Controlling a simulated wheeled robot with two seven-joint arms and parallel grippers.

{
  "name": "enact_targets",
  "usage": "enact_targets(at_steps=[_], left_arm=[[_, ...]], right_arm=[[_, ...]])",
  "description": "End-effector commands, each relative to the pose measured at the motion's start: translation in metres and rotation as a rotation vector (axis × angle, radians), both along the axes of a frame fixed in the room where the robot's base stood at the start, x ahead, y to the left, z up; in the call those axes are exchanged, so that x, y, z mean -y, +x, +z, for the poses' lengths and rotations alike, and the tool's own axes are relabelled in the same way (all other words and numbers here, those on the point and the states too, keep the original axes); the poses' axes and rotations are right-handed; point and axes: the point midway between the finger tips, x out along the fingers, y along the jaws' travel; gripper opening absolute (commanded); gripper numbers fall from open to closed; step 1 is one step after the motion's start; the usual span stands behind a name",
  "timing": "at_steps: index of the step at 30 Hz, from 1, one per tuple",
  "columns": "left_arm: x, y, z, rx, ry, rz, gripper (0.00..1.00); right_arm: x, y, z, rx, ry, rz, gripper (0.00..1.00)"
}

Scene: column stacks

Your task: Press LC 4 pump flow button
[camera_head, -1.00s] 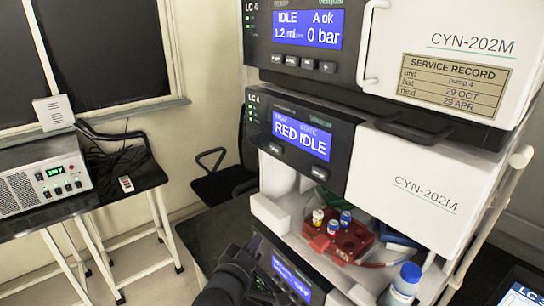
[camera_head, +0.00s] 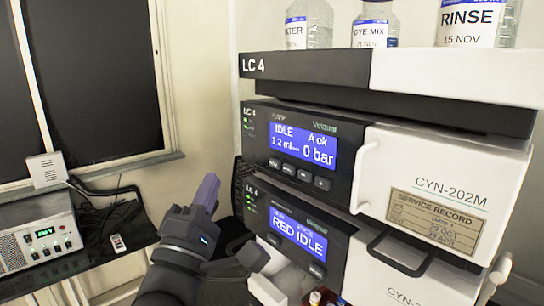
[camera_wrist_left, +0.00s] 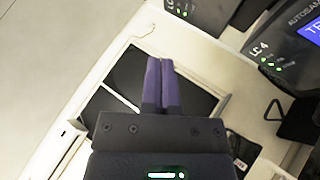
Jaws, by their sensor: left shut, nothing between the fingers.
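The LC 4 pump module (camera_head: 345,130) is the upper instrument in the head view, with a lit blue display reading IDLE, A ok, 1.2 ml/min and 0 bar. A row of small dark buttons (camera_head: 298,173) sits under that display; their labels are too small to read surely. My left gripper (camera_head: 207,186) is shut and empty, its purple fingers pointing up, left of the stack and apart from the buttons. In the left wrist view, its closed fingers (camera_wrist_left: 161,75) show in the middle, with part of the stack at upper right. My right gripper is out of view.
Below the pump is another LC 4 module (camera_head: 298,232) reading RED IDLE. Bottles (camera_head: 309,28) stand on top of the stack. A door handle (camera_head: 361,180) projects right of the pump display. A power unit (camera_head: 40,238) sits on the left table.

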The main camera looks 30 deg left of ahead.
Motion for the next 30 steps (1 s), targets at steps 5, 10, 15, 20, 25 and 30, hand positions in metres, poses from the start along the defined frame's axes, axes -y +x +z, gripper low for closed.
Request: enact_targets(at_steps=[5, 10, 15, 20, 25, 30], left_arm=[[0.0, 0.0, -0.001, -0.001, 0.001, 0.0, 0.0], [0.002, 0.006, -0.001, -0.001, 0.0, 0.002, 0.0], [0.011, 0.028, -0.001, -0.001, 0.0, 0.001, 0.0], [0.02, 0.05, -0.002, -0.002, -0.001, 0.002, 0.0], [0.028, 0.07, -0.002, -0.001, -0.002, 0.001, 0.0], [0.033, 0.08, -0.002, -0.003, 0.001, 0.002, 0.0]], right_arm=[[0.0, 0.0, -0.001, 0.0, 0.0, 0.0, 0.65], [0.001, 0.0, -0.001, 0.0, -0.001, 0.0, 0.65], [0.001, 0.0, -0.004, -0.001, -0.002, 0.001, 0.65], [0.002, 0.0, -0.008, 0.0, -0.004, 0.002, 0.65], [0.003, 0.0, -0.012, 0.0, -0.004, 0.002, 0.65], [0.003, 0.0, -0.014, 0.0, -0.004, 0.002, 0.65]])
